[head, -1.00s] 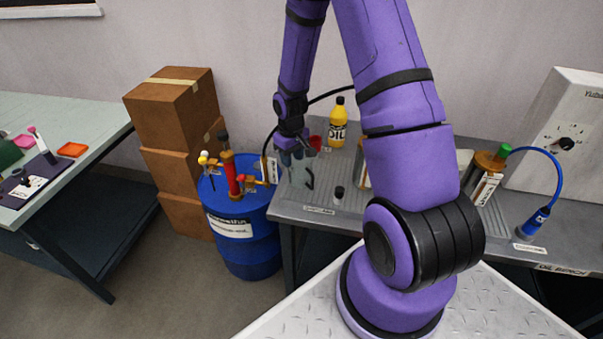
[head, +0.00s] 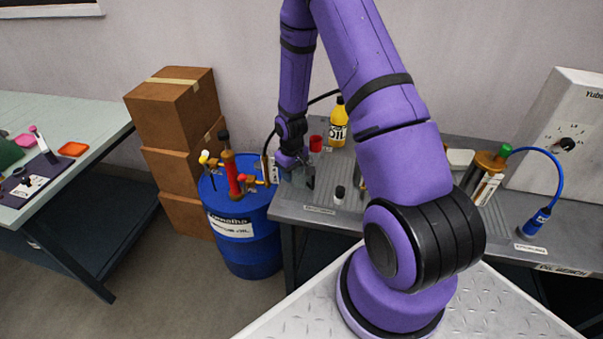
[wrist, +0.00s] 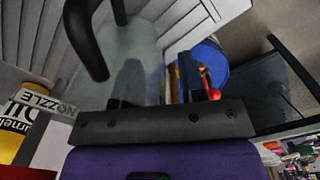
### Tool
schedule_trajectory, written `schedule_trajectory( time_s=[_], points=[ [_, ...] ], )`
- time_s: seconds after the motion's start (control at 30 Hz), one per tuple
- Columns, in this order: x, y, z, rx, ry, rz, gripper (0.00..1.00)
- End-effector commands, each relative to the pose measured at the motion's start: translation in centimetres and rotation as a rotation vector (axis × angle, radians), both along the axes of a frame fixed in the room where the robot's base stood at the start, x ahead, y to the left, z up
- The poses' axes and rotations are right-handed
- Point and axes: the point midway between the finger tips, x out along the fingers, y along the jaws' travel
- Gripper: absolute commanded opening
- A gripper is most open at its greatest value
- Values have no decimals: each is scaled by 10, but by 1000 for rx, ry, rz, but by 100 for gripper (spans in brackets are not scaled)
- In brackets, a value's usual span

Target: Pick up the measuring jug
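The measuring jug is a clear vessel with a black handle. In the head view its handle (head: 310,178) shows at the left end of the grey bench, and my gripper (head: 292,168) is low at its body, hiding much of it. In the wrist view the translucent jug (wrist: 142,48) and its dark curved handle (wrist: 88,45) lie just ahead of my gripper (wrist: 160,82). The fingers are apart, one seen against the jug's clear body and the other to its right, against the blue drum. Whether either finger touches the jug cannot be told.
A blue drum (head: 235,248) with a red pump stands left of the bench (head: 300,208). A red cup (head: 316,144), a yellow oil bottle (head: 338,125) and a small black-capped bottle (head: 339,195) stand near the jug. Boxes (head: 170,110) are stacked behind the drum.

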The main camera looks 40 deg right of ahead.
Motion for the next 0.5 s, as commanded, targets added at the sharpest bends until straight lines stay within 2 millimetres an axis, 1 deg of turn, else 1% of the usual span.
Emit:
schedule_trajectory(
  time_s=[0.03,0.07,0.1,0.17,0.2,0.5],
  points=[
    [0,0,0,0,0,0,33],
    [0,0,0,0,0,0,26],
    [0,0,0,0,0,0,17],
    [0,0,0,0,0,0,4],
    [0,0,0,0,0,0,0],
    [0,0,0,0,0,0,0]
  ],
)
